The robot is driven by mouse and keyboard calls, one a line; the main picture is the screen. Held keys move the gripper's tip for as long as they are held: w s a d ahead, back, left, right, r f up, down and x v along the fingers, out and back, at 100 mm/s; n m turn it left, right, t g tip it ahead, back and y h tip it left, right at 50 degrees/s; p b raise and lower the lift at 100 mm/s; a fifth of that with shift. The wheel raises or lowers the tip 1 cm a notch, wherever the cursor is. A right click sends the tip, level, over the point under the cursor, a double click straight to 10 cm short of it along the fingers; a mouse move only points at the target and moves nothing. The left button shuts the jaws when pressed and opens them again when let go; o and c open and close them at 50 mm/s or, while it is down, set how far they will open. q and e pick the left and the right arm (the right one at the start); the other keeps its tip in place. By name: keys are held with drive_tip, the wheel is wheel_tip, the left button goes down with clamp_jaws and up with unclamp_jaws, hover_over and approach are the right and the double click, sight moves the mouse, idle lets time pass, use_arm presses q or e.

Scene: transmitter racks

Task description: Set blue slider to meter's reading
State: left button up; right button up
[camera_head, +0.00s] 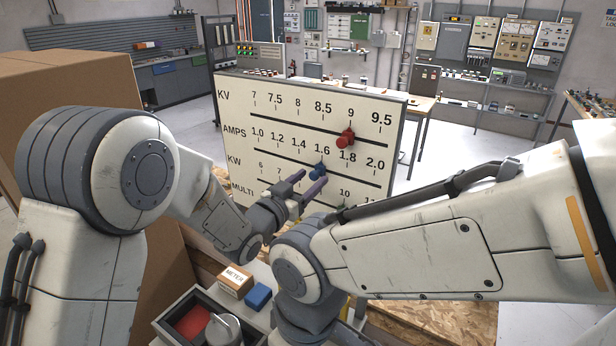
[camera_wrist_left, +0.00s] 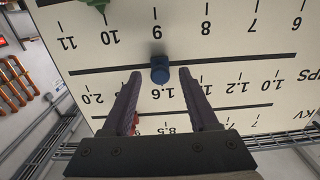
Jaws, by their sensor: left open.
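The white scale board (camera_head: 232,100) has rows marked KV, AMPS, KW and MULTI with slots between them. The blue slider (camera_head: 319,171) sits on the slot below the AMPS row, close to 1.6. In the left wrist view the board is upside down, with the blue slider (camera_wrist_left: 160,69) by 1.6. My left gripper (camera_head: 314,178) is open, its purple fingers (camera_wrist_left: 160,76) on either side of the blue slider with gaps showing. A small box labelled METER (camera_head: 236,278) stands below the board; I see no reading on it. My right gripper does not show; only its arm does.
A red slider (camera_head: 346,138) sits near 9 below the KV row. A green slider (camera_wrist_left: 95,3) shows at the wrist view's top edge. A blue block (camera_head: 258,296) and a dark tray (camera_head: 172,331) lie below the board. A cardboard box (camera_head: 75,75) stands at left.

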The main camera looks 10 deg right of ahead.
use_arm(q)
clamp_jaws()
idle(1.4)
